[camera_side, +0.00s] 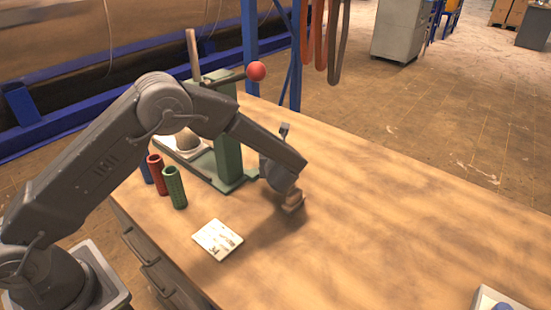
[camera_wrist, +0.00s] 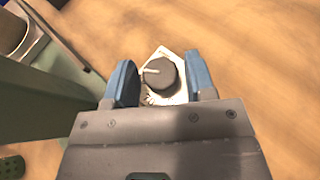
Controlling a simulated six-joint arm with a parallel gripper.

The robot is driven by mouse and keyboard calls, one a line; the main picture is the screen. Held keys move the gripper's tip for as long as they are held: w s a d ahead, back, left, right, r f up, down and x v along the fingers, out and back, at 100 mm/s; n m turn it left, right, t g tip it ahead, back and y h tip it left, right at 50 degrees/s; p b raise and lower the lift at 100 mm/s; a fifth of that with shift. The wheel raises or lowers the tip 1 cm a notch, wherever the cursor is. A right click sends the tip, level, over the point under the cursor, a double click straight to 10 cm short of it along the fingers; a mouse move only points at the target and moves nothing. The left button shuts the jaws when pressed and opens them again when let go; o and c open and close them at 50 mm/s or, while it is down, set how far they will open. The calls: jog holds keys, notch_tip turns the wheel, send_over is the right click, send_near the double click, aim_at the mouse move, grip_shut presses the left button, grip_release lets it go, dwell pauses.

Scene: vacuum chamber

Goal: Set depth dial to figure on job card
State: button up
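The depth dial (camera_wrist: 160,77) is a dark round knob with a pale pointer line aimed left, on a pale plate (camera_wrist: 155,54). Its scale marks are mostly hidden or too small to read. My gripper (camera_wrist: 159,68) is open, with one blue finger on each side of the dial and gaps showing between. In the side view my gripper (camera_side: 291,199) is low over the bench beside the green press (camera_side: 229,150) and hides the dial. The white job card (camera_side: 218,239) lies flat on the bench; its large figure may be 34, but is too small to be sure.
Blue, red (camera_side: 157,175) and green (camera_side: 175,187) ribbed cylinders stand left of the press. The press lever ends in a red ball (camera_side: 256,71). A pale box with a blue part (camera_side: 492,299) sits at lower right. The wooden bench (camera_side: 390,230) is clear between.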

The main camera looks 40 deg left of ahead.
jog(key=c, duration=0.7)
jog(key=shift+n+g+y, duration=0.3)
jog(key=shift+n+g, duration=0.1)
jog(key=n+g+y, duration=0.1)
jog(key=n+g, duration=0.1)
jog(key=n+g+y, duration=0.1)
jog(key=n+g, duration=0.1)
jog(key=shift+w+d+n+g+y, duration=0.1)
jog(key=shift+w+n+g+y, duration=0.1)
jog(key=shift+n+g+y, duration=0.1)
jog(key=shift+w+n+g+y, duration=0.1)
jog(key=shift+n+g+y, duration=0.2)
jog(key=shift+n+g, duration=2.1)
jog(key=shift+g, duration=0.6)
jog(key=o, duration=0.9)
